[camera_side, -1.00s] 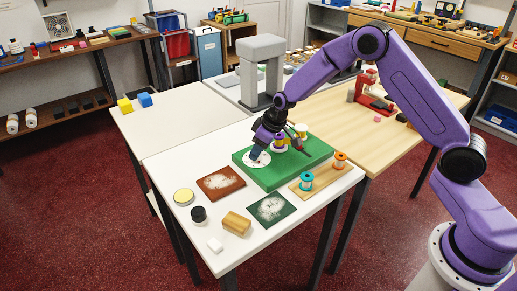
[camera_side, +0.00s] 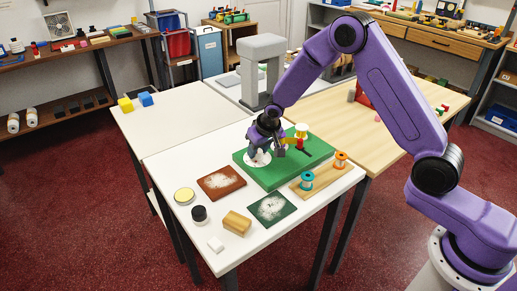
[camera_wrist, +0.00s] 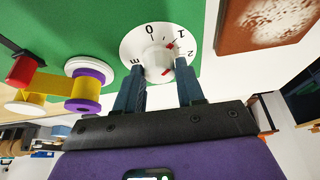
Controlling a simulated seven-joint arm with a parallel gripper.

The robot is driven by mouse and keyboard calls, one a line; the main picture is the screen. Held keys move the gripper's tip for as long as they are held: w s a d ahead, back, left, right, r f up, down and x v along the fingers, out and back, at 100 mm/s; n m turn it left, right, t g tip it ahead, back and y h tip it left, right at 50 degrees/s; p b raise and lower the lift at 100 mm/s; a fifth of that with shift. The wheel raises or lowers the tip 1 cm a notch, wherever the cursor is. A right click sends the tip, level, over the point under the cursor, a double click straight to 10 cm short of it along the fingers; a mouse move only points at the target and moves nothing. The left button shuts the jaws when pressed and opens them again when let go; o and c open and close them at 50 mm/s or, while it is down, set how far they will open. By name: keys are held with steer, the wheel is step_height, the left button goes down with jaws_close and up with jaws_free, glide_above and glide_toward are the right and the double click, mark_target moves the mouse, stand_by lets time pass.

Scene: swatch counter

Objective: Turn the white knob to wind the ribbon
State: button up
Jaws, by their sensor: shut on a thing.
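The white knob (camera_wrist: 157,62) sits at the centre of a white dial (camera_wrist: 134,43) marked with numbers including 0, 1 and 2. My gripper (camera_wrist: 162,82) is shut on the knob, one dark blue finger on each side. Red marks show on the knob and near the 1. In the side view my gripper (camera_side: 258,148) reaches down over the dial (camera_side: 251,163) and mostly hides the knob. A purple and white spool (camera_wrist: 90,88) stands beside the dial. Yellow ribbon (camera_wrist: 52,84) runs from it towards a red part (camera_wrist: 22,70).
The dial is on a green board (camera_side: 270,180). A wooden strip (camera_side: 322,179) with a teal spool (camera_side: 306,180) and an orange spool (camera_side: 340,160) lies in front. A brown swatch (camera_side: 221,184) and a dark green swatch (camera_side: 272,209) lie nearby on the white table.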

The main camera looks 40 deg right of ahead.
stand_by(0.4)
steer(key=o, duration=1)
steer(key=shift+r, duration=0.1)
steer(key=v, duration=1.7)
steer(key=shift+a, duration=0.2)
steer(key=shift+r, duration=0.1)
